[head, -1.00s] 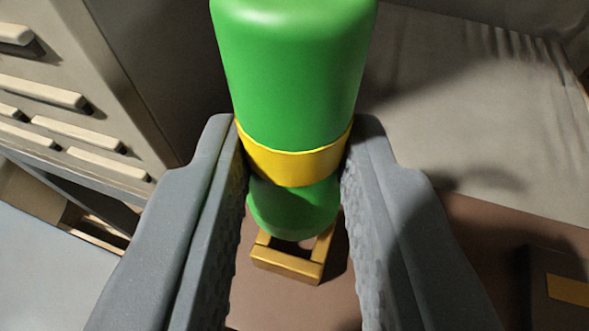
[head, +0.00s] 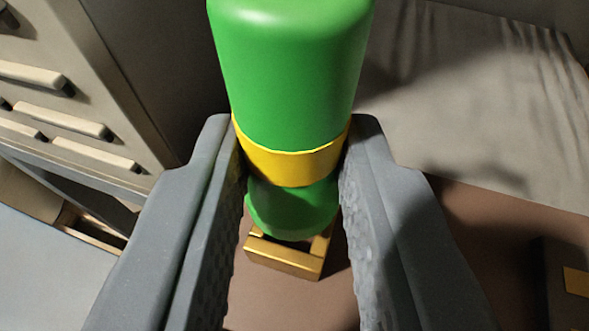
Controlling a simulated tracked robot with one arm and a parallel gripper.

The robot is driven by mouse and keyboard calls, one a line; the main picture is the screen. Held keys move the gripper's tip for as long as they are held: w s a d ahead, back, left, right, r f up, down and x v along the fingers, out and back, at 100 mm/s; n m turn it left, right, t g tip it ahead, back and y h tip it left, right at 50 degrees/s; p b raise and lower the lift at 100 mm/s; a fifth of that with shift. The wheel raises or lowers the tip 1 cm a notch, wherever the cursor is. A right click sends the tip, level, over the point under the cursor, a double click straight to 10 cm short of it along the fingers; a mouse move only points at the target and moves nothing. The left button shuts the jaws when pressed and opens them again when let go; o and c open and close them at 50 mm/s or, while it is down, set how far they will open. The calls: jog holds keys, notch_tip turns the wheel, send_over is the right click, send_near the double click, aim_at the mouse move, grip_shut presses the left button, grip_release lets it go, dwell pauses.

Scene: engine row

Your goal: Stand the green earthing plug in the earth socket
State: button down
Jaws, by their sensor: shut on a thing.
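The green earthing plug (head: 292,75) is a thick green cylinder with a yellow band (head: 290,163) around its lower part. My gripper (head: 293,165) is shut on it, with one grey finger on each side at the band. The earth socket (head: 284,257) is a small square brass frame on the brown floor, below the plug's lower end in the picture. The plug hides the socket's far part. I cannot tell whether the plug's lower end is above the socket or inside its rim.
A pale cabinet (head: 100,85) with several handle-like bars stands at the left. A grey creased sheet (head: 470,90) lies at the upper right. A dark block with a yellow patch (head: 577,282) is at the right edge. Brown floor around the socket looks clear.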

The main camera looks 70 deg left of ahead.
jog(key=shift+f+b, duration=1.1)
jog(key=c, duration=1.1)
grip_release()
notch_tip(320, 180, up, 4)
jog(key=p, duration=0.5)
jog(key=shift+r, duration=0.15)
jog(key=shift+p, duration=0.85)
jog(key=shift+p, duration=0.5)
notch_tip(320, 180, up, 5)
jog(key=p, duration=0.5)
jog(key=shift+r+p, duration=0.1)
jog(key=shift+p, duration=0.2)
